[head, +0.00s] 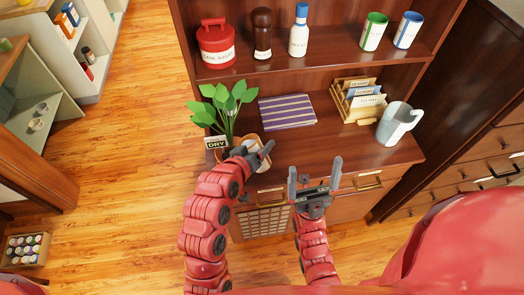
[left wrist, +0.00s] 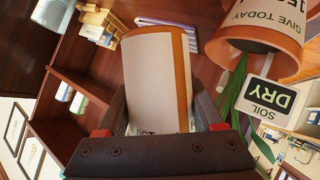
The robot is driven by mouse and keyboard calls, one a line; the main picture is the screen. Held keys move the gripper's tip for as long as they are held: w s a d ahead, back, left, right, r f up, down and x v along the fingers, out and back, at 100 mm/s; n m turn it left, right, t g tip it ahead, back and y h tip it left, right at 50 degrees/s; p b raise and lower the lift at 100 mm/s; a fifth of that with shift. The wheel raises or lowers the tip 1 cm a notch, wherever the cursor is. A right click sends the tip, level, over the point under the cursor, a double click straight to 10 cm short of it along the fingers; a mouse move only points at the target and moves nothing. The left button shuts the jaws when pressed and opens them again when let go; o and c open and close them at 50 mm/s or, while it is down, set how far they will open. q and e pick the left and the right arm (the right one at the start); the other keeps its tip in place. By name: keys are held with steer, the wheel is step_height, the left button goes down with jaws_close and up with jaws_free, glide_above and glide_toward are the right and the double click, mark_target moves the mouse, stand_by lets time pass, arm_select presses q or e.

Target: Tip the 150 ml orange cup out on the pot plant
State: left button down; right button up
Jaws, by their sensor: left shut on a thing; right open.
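The orange cup (left wrist: 155,75), with a broad pale label, is between the fingers of my left gripper (head: 264,153), which is shut on it. In the head view the cup (head: 251,141) is mostly hidden by the gripper, right beside the pot plant (head: 228,104). The plant has green leaves and a sign (head: 216,142) reading DRY. Its orange pot (left wrist: 265,50) shows in the left wrist view with a label reading GIVE TODAY, apart from the cup. I cannot tell the cup's exact tilt or see its contents. My right gripper (head: 315,172) is open and empty before the desk's front edge.
A red canister (head: 216,43), bottles and two cups stand on the shelf above.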

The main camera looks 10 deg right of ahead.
arm_select(q)
steer(key=n+g+h+b, duration=0.1)
steer(key=n+h+b, duration=0.1)
steer(key=shift+w+a+f+n+g, duration=0.15)
steer(key=shift+a+n+g, duration=0.1)
steer(key=shift+n+g, duration=0.15)
stand_by(0.3)
steer(key=shift+d+f+n+g+h, duration=0.1)
steer(key=shift+f+n+g+h, duration=0.05)
steer(key=shift+n+g+h, duration=0.2)
steer(key=shift+f+b, duration=0.1)
steer(key=shift+b, duration=0.2)
